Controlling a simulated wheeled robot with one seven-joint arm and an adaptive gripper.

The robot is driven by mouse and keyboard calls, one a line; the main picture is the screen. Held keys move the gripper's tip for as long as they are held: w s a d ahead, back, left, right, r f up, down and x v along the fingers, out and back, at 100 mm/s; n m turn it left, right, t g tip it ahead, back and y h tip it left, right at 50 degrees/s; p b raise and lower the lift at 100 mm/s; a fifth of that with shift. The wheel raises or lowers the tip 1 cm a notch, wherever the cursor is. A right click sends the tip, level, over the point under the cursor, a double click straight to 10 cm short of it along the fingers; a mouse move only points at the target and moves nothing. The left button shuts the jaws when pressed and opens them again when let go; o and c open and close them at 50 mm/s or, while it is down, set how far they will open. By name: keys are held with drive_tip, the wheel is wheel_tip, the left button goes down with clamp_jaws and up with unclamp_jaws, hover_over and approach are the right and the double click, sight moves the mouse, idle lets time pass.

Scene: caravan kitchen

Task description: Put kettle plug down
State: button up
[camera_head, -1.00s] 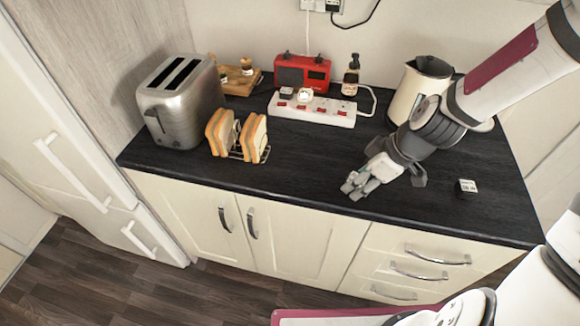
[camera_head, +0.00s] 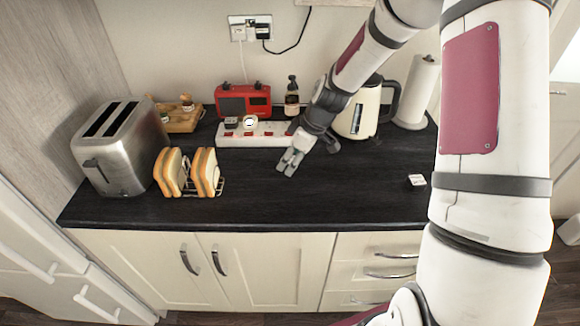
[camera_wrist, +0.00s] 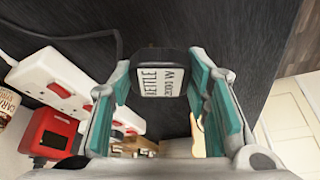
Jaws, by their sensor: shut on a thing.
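The kettle plug (camera_wrist: 158,78) is black with a white label reading KETTLE. It sits between the teal pads of my gripper (camera_wrist: 160,72), which is shut on it. In the head view my gripper (camera_head: 290,163) is over the dark worktop (camera_head: 330,205), in front of the right end of the white power strip (camera_head: 228,140). The plug is too small to make out there, and its height above the worktop is unclear. The cream kettle (camera_head: 358,112) stands behind and right of my gripper, partly hidden by my arm.
A small dark block with a white label (camera_head: 416,180) lies on the right of the worktop. A toast rack (camera_head: 218,188), toaster (camera_head: 120,150), red radio (camera_head: 243,100), dark bottle (camera_head: 292,96) and paper roll (camera_head: 416,90) stand around. The front middle of the worktop is clear.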

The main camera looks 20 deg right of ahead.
drive_tip(key=shift+w+f, duration=0.2)
drive_tip(key=shift+w, duration=0.1)
drive_tip(key=shift+f+p, duration=0.3)
drive_tip(key=shift+f, duration=1.3)
drive_tip(key=shift+f, duration=0.25)
drive_tip(key=o, duration=1.1)
drive_tip(key=shift+o, duration=0.2)
